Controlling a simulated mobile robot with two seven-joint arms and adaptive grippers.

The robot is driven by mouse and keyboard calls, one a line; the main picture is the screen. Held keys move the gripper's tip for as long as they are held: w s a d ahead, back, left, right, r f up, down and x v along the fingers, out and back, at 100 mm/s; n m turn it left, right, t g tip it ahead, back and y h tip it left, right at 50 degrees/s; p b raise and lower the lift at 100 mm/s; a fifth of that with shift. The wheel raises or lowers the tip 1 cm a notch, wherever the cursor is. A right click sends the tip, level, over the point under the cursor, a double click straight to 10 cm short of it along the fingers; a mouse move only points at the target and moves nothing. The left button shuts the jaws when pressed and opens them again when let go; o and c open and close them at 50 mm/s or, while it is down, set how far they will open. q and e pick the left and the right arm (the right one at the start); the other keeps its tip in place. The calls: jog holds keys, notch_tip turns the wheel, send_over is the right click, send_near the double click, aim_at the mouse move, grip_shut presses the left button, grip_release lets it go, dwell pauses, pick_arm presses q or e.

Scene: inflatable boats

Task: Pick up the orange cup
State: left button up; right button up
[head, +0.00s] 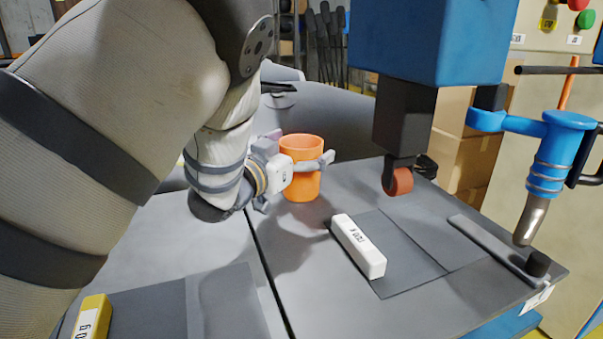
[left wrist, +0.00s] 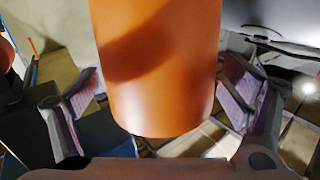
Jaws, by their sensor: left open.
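The orange cup (head: 301,190) stands upright on the grey table, left of the white block in the head view. My left gripper (head: 295,178) is open at the cup, with one finger reaching past its right side. In the left wrist view the cup (left wrist: 160,70) fills the middle between the two spread finger pads (left wrist: 162,92). A narrow gap shows beside each pad, so neither clearly touches the cup. The wrist hides part of the cup's left side in the head view. My right gripper is not in view.
A white labelled block (head: 358,246) lies on a dark mat (head: 400,272) to the right. A blue machine head (head: 430,40) with a small orange wheel (head: 398,182) hangs above the table. A yellow block (head: 92,318) lies at the lower left.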

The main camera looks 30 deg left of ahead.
pick_arm(q)
jog(key=c, duration=1.2)
jog(key=shift+r, duration=0.15)
